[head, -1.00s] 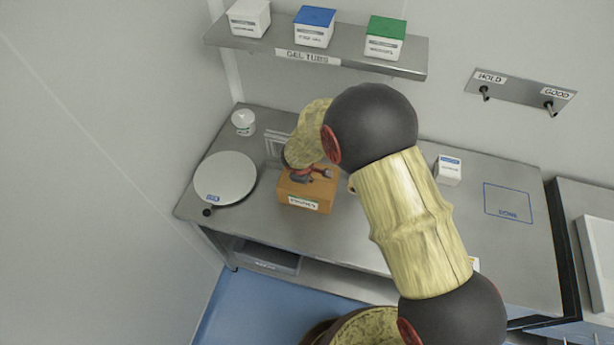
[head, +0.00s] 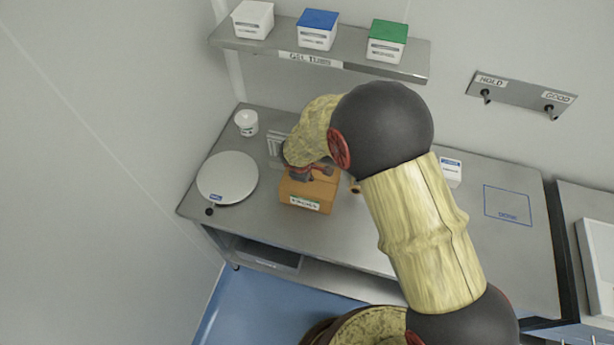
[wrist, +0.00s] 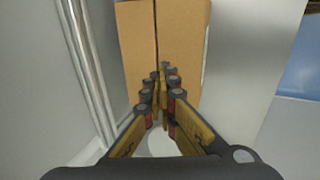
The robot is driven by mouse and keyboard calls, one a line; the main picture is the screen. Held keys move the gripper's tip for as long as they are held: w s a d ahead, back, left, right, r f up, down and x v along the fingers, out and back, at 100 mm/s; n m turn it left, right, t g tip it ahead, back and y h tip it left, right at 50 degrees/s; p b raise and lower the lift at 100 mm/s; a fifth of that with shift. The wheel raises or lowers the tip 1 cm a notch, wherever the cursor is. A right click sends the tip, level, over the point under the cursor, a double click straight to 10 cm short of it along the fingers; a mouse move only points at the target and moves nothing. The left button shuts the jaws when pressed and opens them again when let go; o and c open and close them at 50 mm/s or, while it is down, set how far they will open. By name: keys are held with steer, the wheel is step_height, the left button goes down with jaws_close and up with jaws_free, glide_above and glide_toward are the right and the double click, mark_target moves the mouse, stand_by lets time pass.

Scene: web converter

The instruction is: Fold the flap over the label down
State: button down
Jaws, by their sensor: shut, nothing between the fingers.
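A round scale (head: 228,178) and a white tub (head: 247,122) are left of the box. A metal rack (head: 275,145) stands close behind it. A small white carton (head: 451,172) is to the right. The shelf (head: 350,62) with tubs hangs above. The bench front right of the box is clear.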

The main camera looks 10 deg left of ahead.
mark_target(307, 186)
step_height(307, 186, up, 10)
stand_by(0.3)
steer(key=shift+s+d+f, duration=0.1)
steer(key=shift+s, duration=0.05)
steer(key=s+d+r+m+b, duration=0.1)
steer(key=s+d+m+b, duration=0.7)
steer(key=s+d+b, duration=0.3)
steer(key=s+d+r+m+t+b, duration=0.1)
steer(key=s+d+m+b, duration=0.8)
steer(key=d, duration=1.1)
steer(key=s+r+b, duration=0.1)
steer(key=s+b, duration=0.2)
steer(key=s, duration=0.2)
steer(key=shift+s, duration=0.15)
